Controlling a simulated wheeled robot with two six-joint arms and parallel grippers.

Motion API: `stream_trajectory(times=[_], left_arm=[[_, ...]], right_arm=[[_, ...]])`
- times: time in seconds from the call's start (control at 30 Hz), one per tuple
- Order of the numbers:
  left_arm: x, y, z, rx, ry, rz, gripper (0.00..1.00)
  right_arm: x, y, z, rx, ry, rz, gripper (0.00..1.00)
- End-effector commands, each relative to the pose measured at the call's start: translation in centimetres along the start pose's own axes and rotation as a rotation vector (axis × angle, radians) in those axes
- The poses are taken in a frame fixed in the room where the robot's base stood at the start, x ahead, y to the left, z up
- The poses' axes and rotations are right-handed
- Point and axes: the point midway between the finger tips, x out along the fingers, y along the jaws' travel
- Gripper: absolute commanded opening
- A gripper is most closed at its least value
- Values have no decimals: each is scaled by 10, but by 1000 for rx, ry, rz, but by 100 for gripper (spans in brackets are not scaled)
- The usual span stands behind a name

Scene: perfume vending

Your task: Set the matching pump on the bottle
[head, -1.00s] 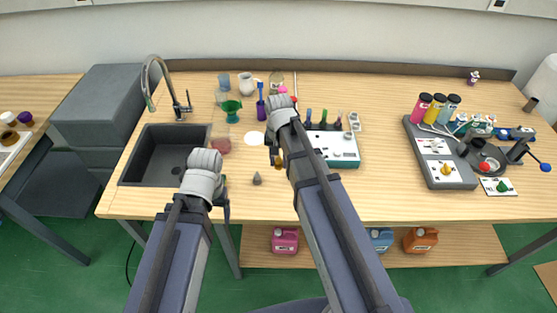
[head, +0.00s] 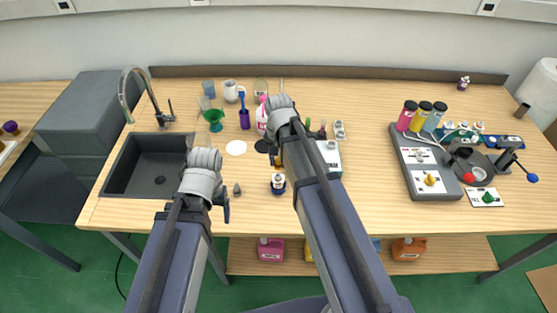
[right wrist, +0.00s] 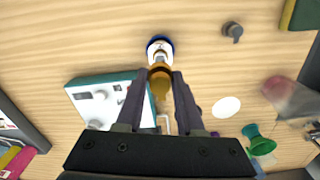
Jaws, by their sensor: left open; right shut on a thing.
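A small bottle with a dark blue base and a white label (head: 278,186) stands on the table's front middle; it also shows at the top of the right wrist view (right wrist: 157,44). My right gripper (right wrist: 160,76) is shut on an amber pump (right wrist: 159,84), just beside the bottle in that view. I cannot tell whether pump and bottle touch. In the head view my right gripper (head: 274,158) is largely hidden by its own arm, behind the bottle. My left gripper (head: 226,209) is open and empty, near the table's front edge, left of the bottle.
A small grey cone-shaped piece (head: 237,190) stands left of the bottle. A white device with a teal edge (head: 330,158) is partly hidden behind my right arm. A dark sink (head: 150,165) lies left, a grey dispenser panel (head: 425,170) right.

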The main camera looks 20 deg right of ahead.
Motion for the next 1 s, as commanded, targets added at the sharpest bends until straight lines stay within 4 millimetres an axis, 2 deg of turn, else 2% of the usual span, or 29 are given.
stream_trajectory(times=[0.03,0.2,0.4,1.0], left_arm=[[9,1,0,0,0,0,81],[24,2,-1,-1,0,0,81],[37,4,-2,-1,0,0,81],[37,4,-2,-1,0,0,81]], right_arm=[[9,0,0,0,0,0,0],[25,0,0,0,0,0,0],[37,0,0,0,0,0,0],[38,0,0,0,0,0,0]])
